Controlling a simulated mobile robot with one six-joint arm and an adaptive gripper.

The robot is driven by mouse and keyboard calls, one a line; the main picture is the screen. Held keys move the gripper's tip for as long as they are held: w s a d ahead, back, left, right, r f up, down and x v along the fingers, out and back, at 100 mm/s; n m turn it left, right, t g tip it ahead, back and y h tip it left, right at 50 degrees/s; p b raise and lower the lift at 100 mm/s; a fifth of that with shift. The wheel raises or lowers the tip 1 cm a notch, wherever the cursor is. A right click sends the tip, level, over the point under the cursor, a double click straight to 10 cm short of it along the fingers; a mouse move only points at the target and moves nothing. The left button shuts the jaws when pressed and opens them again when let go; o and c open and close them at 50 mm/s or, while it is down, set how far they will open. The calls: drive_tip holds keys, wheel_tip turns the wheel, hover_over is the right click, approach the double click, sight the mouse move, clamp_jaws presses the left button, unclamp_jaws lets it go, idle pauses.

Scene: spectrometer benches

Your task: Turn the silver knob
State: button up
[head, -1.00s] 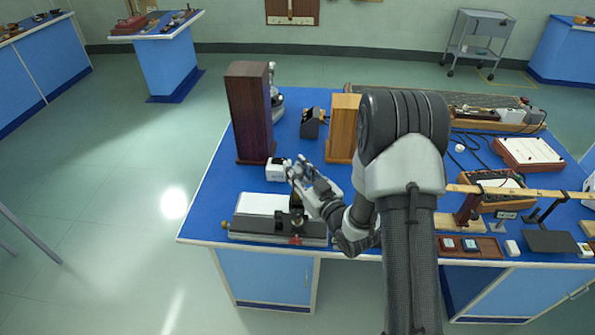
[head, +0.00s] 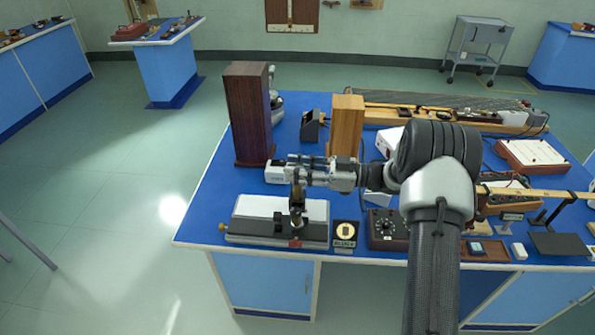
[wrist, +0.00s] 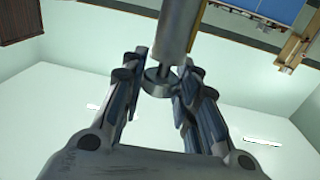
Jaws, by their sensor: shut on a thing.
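In the wrist view, a silver knob (wrist: 160,82), a round disc at the end of a grey cylinder (wrist: 178,30), sits between the fingers of my gripper (wrist: 163,74). The gripper is shut on the knob. In the head view my gripper (head: 294,168) points left, above the brass post (head: 297,205) of a grey-based bench instrument (head: 262,236) with a white top plate. The fingers hide the knob there, and I cannot tell how far it is turned.
A tall dark wooden box (head: 248,115) and a lighter wooden block (head: 346,125) stand behind the gripper.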

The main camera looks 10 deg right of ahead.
drive_tip(key=n+g+b, duration=0.1)
drive_tip(key=n+g, duration=0.1)
drive_tip(key=g, duration=0.1)
drive_tip(key=n+g+y+b, duration=0.1)
drive_tip(key=n+g, duration=0.1)
drive_tip(key=g, duration=0.1)
drive_tip(key=shift+f, duration=0.15)
drive_tip(key=shift+n+g+b, duration=0.35)
drive_tip(key=shift+n+g, duration=0.15)
drive_tip(key=shift+g, duration=0.4)
drive_tip(key=shift+r+n+g, duration=0.2)
drive_tip(key=shift+n+g, duration=0.1)
drive_tip(key=shift+g, duration=0.1)
drive_tip(key=o, duration=1.1)
wheel_tip(320, 180, up, 9)
drive_tip(key=shift+a+f, duration=0.1)
drive_tip(key=shift+f, duration=0.05)
drive_tip(key=shift+r, duration=0.65)
drive_tip(key=shift+a, duration=0.1)
